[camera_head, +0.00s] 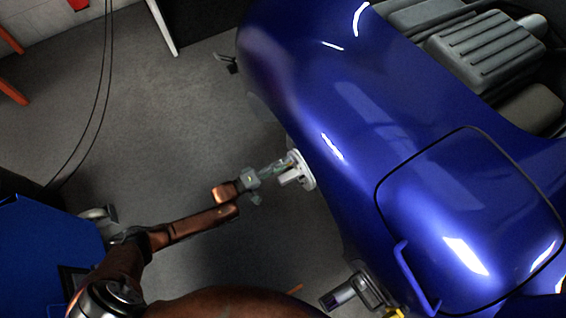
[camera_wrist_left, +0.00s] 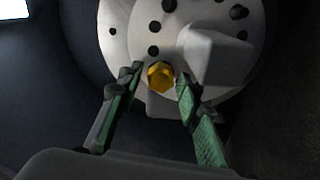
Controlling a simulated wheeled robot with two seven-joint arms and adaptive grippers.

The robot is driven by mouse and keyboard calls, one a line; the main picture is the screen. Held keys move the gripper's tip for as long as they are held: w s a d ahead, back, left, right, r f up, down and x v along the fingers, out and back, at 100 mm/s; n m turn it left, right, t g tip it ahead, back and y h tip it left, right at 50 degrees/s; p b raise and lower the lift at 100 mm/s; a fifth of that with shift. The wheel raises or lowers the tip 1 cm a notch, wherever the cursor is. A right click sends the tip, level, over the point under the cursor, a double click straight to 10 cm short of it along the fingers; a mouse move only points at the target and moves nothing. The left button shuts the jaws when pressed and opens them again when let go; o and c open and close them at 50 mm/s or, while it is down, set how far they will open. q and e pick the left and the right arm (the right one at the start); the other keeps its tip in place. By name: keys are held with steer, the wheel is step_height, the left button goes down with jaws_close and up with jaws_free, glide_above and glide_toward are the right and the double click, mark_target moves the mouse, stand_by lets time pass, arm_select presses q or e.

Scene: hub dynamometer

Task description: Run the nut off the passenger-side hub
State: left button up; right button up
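A pale grey hub (camera_head: 306,170) sticks out from the side of the blue car body. In the left wrist view the hub's round face (camera_wrist_left: 195,30) has several dark holes and a blocky grey part on its right. A yellow hex nut (camera_wrist_left: 160,76) sits at the lower part of this face. My left gripper (camera_head: 283,164) reaches the hub from the left. In the wrist view its two green-padded fingers (camera_wrist_left: 160,78) are apart, one on each side of the nut. A slight gap shows on the left; contact on the right is unclear. My right gripper is not in view.
The glossy blue car body (camera_head: 340,110) fills the right side, with grey engine parts (camera_head: 485,50) at the top right. A grey device (camera_head: 355,290) stands at the bottom. A blue cabinet (camera_head: 40,250) is at the lower left. Grey floor (camera_head: 150,110) is open between.

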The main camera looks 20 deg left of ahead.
arm_select(q)
steer(key=m, duration=1.9)
steer(key=shift+s+d+f+m, duration=0.1)
steer(key=shift+m, duration=0.2)
steer(key=shift+c, duration=0.5)
